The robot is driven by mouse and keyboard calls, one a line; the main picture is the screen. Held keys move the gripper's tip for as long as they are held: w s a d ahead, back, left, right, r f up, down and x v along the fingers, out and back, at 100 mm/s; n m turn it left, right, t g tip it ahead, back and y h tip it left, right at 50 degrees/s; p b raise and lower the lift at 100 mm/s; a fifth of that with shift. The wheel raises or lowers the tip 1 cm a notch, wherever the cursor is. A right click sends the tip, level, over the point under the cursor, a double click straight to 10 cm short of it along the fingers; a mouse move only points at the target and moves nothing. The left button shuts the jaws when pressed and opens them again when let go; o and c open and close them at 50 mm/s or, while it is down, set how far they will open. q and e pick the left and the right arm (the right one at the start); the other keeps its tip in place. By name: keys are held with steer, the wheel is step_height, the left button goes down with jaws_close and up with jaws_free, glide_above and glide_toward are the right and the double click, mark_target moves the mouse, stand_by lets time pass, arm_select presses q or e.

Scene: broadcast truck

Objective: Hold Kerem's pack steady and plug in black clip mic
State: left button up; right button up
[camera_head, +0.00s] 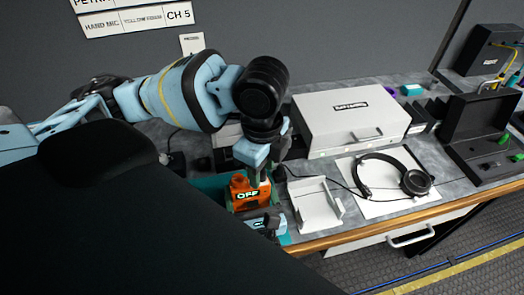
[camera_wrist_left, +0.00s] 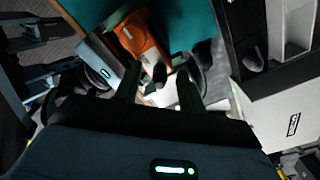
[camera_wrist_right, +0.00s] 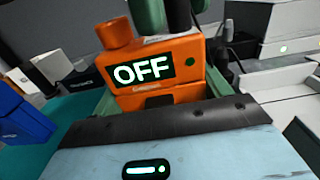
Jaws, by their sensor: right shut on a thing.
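Kerem's pack is an orange box (camera_head: 240,187) with a lit OFF display, below my left gripper in the head view. It fills the middle of the right wrist view (camera_wrist_right: 190,93). My right gripper (camera_wrist_right: 160,92) is shut on it, with a green finger on either side. My left gripper (camera_head: 259,172) points down at the pack's top. In the left wrist view its fingers (camera_wrist_left: 157,88) are apart, with a small dark plug-like piece (camera_wrist_left: 160,73) between them and gaps beside it. That piece also shows above the pack (camera_wrist_right: 179,14). Whether it sits in a socket is hidden.
A white open tray (camera_head: 318,208) stands right of the pack. A headset (camera_head: 416,183) lies on a white sheet, before a large white case (camera_head: 345,115). An open black case (camera_head: 480,125) is further right. A blue object (camera_wrist_right: 22,112) is left of the pack.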

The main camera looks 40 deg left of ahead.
arm_select(q)
step_height(320, 180, up, 12)
stand_by(0.6)
stand_by(0.5)
arm_select(e)
steer(key=o, duration=1.1)
steer(key=shift+o, duration=0.2)
steer(key=v, duration=1.2)
